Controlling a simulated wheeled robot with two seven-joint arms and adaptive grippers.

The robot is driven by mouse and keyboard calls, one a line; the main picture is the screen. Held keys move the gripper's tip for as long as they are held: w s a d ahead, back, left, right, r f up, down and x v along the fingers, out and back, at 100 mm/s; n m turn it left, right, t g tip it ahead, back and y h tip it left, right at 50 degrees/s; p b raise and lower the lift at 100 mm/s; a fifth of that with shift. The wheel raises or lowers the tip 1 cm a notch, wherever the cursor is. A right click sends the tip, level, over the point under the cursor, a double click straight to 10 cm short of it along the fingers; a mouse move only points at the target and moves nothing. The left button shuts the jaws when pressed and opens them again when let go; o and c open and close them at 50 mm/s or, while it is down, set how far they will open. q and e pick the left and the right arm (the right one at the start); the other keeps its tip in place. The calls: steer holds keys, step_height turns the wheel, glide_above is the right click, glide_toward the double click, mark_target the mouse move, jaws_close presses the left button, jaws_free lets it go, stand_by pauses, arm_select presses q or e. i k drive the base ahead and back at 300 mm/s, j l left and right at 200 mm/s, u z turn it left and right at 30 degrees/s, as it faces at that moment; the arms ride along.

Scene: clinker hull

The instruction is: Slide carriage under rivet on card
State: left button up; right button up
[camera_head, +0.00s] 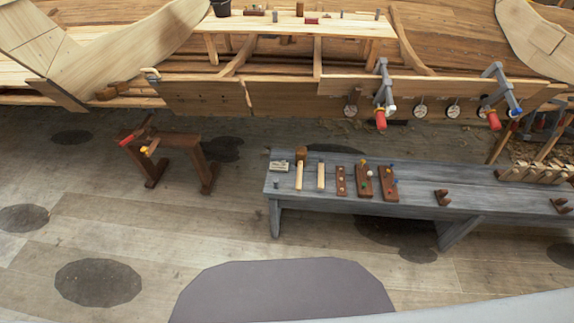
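Neither of my grippers is in view. I cannot single out the carriage or the rivet for certain at this size. Several small round white discs with dark marks sit along the lower hull plank, one left of the middle clamp (350,111) and others to its right, such as this disc (420,111). They may be the cards. A small pale card or block (279,166) lies at the left end of the grey bench (410,185). Several brown boards with coloured knobs, such as this board (363,181), lie on the bench.
Grey clamps with red handles, a middle clamp (383,90) and a right clamp (499,92), grip the plank and stick out. A brown trestle (165,146) stands on the left. A dark grey mat (285,292) lies in front. The floor between is open.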

mark_target(146, 138)
steer(key=i+j+u, duration=0.1)
steer(key=i+j, duration=0.3)
steer(key=i+j+u, duration=0.15)
steer(key=i+j, duration=0.25)
steer(key=i+j+u, duration=0.1)
steer(key=i+j, duration=0.25)
steer(key=i+j+u, duration=0.1)
steer(key=i+j, duration=0.2)
steer(key=i, duration=0.2)
steer(key=i+j+u, duration=0.15)
steer(key=i, duration=0.3)
steer(key=i+j+u, duration=0.1)
steer(key=i+j, duration=0.2)
steer(key=i, duration=0.15)
